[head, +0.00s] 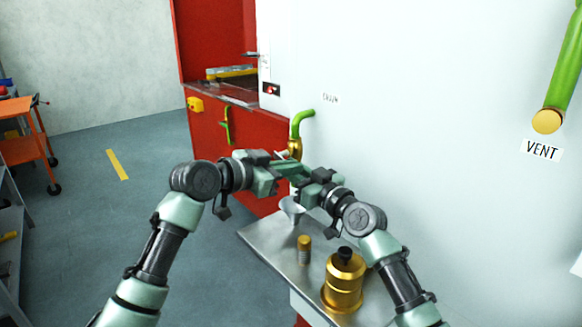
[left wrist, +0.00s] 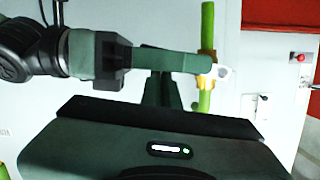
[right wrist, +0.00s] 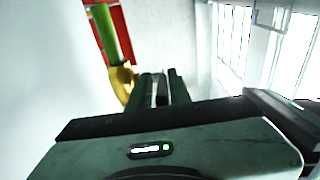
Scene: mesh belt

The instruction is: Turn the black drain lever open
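The drain pipe (head: 302,120) is a green bend coming out of the white wall, with a brass valve (head: 295,148) under it. The valve also shows in the right wrist view (right wrist: 122,82), just left of my right gripper (right wrist: 161,88). A thin dark strip shows between that gripper's fingers; I cannot tell if it is the black lever. My left gripper (left wrist: 162,90) has its fingers together with nothing visible in them. In the head view both grippers meet in front of the valve's lower part and hide the lever. In the left wrist view, my right gripper reaches across toward the pipe (left wrist: 207,30).
A metal ledge (head: 262,236) below my grippers holds a funnel (head: 291,208), a small brass cylinder (head: 304,250) and a larger brass pot (head: 343,284). A green vent pipe (head: 567,65) is at upper right. An orange cart (head: 20,148) stands left; the floor between is clear.

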